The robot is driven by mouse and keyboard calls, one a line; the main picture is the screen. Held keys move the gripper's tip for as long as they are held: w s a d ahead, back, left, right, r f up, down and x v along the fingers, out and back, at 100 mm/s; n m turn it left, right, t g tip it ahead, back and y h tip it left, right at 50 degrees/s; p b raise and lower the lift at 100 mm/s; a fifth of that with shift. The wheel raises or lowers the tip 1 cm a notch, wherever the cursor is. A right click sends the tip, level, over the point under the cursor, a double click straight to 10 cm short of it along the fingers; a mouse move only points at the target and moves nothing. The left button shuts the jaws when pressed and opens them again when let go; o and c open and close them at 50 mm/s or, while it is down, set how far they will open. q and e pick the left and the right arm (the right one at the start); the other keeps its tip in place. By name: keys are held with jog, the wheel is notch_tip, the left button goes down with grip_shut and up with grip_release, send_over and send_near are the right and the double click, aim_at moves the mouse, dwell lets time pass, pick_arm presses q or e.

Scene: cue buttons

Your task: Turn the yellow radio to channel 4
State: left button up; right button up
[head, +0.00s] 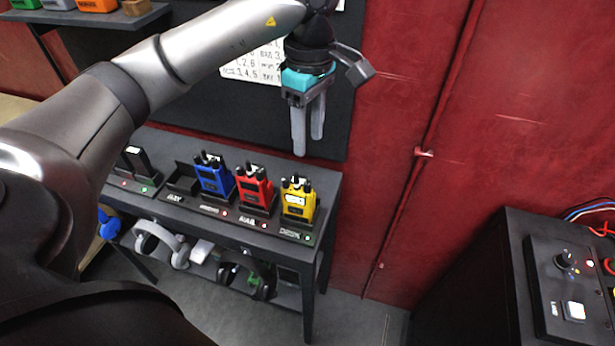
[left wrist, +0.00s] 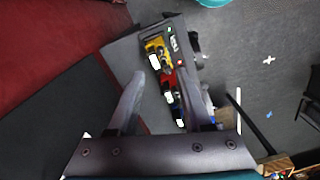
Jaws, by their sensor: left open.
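The yellow radio (head: 298,201) stands upright in its dock at the right end of a dark table, with dark knobs on top. It also shows in the left wrist view (left wrist: 154,47), seen from above. My left gripper (head: 307,145) is open and empty, pointing down above and behind the yellow radio, apart from it. In the left wrist view its two fingers (left wrist: 168,90) frame the row of radios below. The channel setting on the yellow radio is too small to read. My right gripper is in neither view.
A red radio (head: 254,188) and a blue radio (head: 214,177) stand left of the yellow one on the table (head: 328,187). A chart (head: 256,66) hangs on the wall behind. A control box (head: 565,270) stands at right. Headsets (head: 162,243) lie on the lower shelf.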

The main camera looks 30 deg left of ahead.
aim_at(307, 182)
pick_arm(q)
notch_tip(307, 182, down, 11)
jog(key=shift+s, duration=0.1)
jog(key=shift+c, duration=0.4)
grip_shut()
dwell(0.4)
